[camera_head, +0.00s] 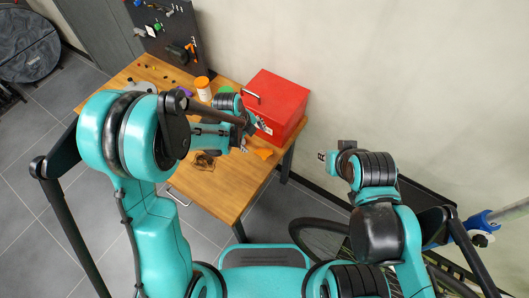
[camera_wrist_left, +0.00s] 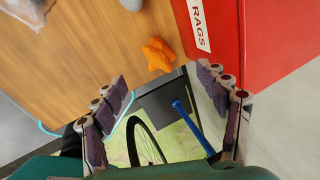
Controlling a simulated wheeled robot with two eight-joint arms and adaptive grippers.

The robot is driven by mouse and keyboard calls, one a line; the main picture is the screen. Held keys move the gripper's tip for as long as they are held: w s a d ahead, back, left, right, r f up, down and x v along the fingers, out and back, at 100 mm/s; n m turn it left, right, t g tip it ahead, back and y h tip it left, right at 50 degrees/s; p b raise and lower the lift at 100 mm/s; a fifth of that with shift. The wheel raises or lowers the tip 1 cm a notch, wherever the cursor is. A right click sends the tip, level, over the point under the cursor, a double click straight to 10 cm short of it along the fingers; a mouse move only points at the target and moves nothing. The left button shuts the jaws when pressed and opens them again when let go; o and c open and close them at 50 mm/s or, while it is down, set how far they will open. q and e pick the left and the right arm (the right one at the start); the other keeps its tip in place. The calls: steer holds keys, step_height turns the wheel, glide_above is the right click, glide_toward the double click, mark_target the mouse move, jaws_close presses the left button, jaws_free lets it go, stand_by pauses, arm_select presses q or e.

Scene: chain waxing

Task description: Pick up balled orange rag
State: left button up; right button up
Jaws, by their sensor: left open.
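The balled orange rag (camera_wrist_left: 158,54) lies on the wooden table near its edge, beside the red box. It also shows in the head view (camera_head: 263,153), close to my left gripper (camera_head: 254,136). In the left wrist view my left gripper (camera_wrist_left: 162,78) is open and empty, its fingers spread wide. The rag lies beyond the fingertips, between them in the picture, and no contact shows. My right gripper (camera_head: 324,157) is off the table to the right; its fingers are too small to tell open from shut.
The red box (camera_head: 277,101), labelled RAGS in the wrist view, stands close beside the rag. The table (camera_head: 216,199) also holds an orange-lidded tub (camera_head: 202,88) and a brown heap (camera_head: 204,161). A dark pegboard (camera_head: 168,32) stands behind. A bicycle wheel (camera_head: 315,240) is below right.

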mark_target(262, 150)
arm_select(q)
steer(key=d+f+m, duration=0.1)
steer(key=f, duration=0.1)
steer(key=f+m, duration=0.1)
steer(key=f, duration=0.2)
steer(key=d+f+m+b, duration=0.1)
steer(key=f, duration=0.1)
steer(key=shift+w+d+f+g, duration=0.15)
steer(key=shift+w+d+g, duration=0.15)
steer(key=shift+w, duration=0.1)
steer(key=b+x, duration=0.2)
steer(key=x, duration=0.2)
steer(key=shift+f, duration=0.45)
steer(key=shift+r, duration=0.1)
steer(key=c, duration=1.2)
